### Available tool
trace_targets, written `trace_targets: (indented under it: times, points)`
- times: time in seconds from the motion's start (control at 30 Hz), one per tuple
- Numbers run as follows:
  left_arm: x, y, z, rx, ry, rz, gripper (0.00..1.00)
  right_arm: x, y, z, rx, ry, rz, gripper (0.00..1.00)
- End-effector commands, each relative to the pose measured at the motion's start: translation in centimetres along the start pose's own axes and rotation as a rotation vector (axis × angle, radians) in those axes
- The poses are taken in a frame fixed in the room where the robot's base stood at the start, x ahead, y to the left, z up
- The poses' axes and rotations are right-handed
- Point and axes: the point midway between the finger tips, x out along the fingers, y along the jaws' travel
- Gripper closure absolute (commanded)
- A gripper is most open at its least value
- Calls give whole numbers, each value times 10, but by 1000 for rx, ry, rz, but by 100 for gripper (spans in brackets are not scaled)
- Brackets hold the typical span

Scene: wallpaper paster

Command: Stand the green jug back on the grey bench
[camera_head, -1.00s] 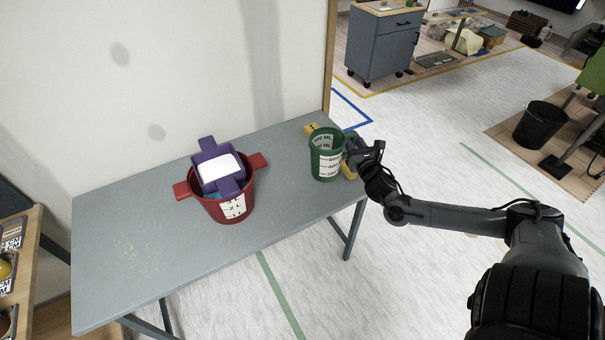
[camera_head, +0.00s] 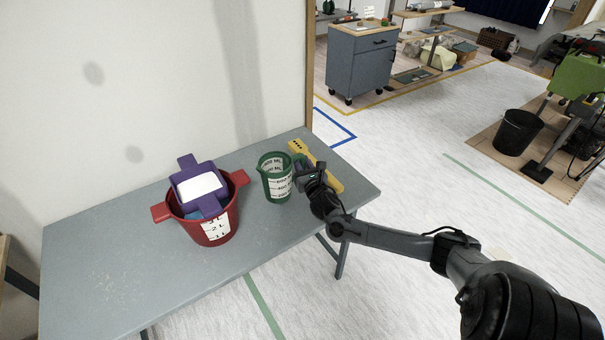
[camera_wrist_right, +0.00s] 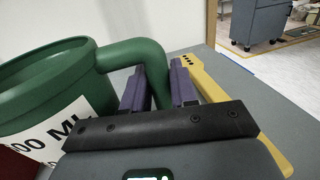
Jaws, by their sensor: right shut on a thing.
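The green jug (camera_head: 275,182), with a white scale label, is upright over the right part of the grey bench (camera_head: 130,235). Its base looks at or very near the bench top; I cannot tell if it touches. My right gripper (camera_head: 306,170) is at the jug's right side, shut on its handle. In the right wrist view, the jug (camera_wrist_right: 45,85) is at the left and its handle (camera_wrist_right: 135,52) runs down between the purple fingers of the gripper (camera_wrist_right: 160,85). The jug's base is hidden there. My left gripper is not in view.
A red bucket (camera_head: 222,212) holding a purple container (camera_head: 183,162) stands left of the jug. A long yellow tool (camera_head: 332,181) lies on the bench behind and right of my gripper. The bench's left part is clear. A wall runs along the back.

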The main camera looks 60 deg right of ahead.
Motion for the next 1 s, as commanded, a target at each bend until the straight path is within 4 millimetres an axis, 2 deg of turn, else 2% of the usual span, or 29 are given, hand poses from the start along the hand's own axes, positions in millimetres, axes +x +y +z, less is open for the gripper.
trace_targets:
  times: [0.17,0.3,0.57,0.6,0.7,0.73,1.0]
  points:
    - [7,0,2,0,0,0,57,0,0,-22,1,2,-1,100]
    - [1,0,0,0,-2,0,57,0,0,-32,0,2,-1,100]
    - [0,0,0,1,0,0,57,-1,0,-37,-2,5,0,100]
    - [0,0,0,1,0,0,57,-1,0,-38,-3,6,0,67]
    - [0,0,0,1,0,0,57,-1,0,-38,-3,5,0,51]
    - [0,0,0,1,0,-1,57,-1,0,-38,-2,5,0,47]
    - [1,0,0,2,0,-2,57,-1,0,-36,-1,2,0,47]
